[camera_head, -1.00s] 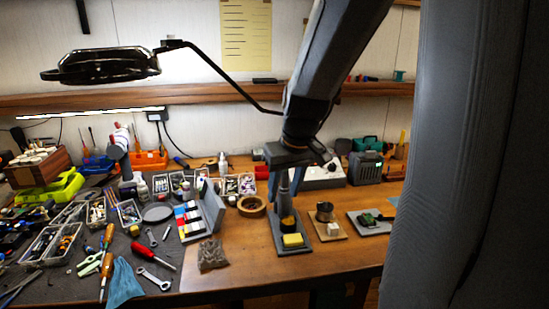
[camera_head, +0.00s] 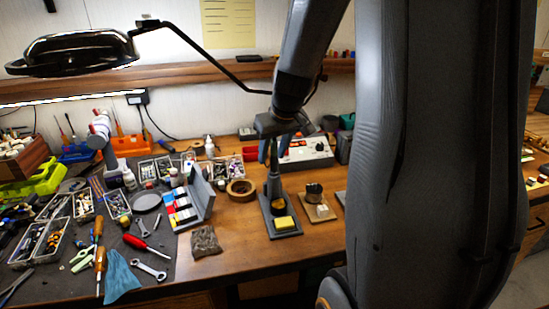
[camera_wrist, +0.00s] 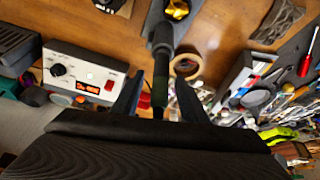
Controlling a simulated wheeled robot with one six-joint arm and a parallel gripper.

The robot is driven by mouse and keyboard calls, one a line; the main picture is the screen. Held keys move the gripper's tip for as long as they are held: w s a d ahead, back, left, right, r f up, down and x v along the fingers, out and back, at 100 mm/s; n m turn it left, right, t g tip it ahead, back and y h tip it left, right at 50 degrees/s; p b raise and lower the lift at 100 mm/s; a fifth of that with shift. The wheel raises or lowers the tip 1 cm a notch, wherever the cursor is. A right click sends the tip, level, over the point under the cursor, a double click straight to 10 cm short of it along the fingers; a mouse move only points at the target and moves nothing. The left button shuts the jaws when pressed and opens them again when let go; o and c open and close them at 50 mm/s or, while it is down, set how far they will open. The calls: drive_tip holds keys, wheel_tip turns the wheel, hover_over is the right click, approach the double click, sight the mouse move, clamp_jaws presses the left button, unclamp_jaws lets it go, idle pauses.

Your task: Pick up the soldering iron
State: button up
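The soldering iron (camera_head: 273,180) stands upright in its stand (camera_head: 287,234) on the wooden bench, beside a yellow sponge (camera_head: 284,224). My gripper (camera_head: 273,150) is directly above the stand, pointing down, with its fingers around the top of the iron. In the wrist view, the dark iron (camera_wrist: 161,78) runs between the two fingers of my gripper (camera_wrist: 158,92). Gaps show on both sides of it, so the gripper is open. The lower end of the iron goes into the stand, near a brass-coloured part (camera_wrist: 177,9).
A white soldering station (camera_head: 305,152) stands behind the iron. A tape roll (camera_head: 241,190) and a colour-block case (camera_head: 190,203) are to the left. A small board with a tin (camera_head: 318,211) is to the right. A magnifier lamp (camera_head: 75,52) hangs at upper left.

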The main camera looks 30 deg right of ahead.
drive_tip(key=shift+x, duration=1.05)
drive_tip(key=shift+c, duration=0.2)
clamp_jaws()
drive_tip(key=shift+r, duration=0.1)
wheel_tip(320, 180, up, 18)
drive_tip(key=b, duration=0.3)
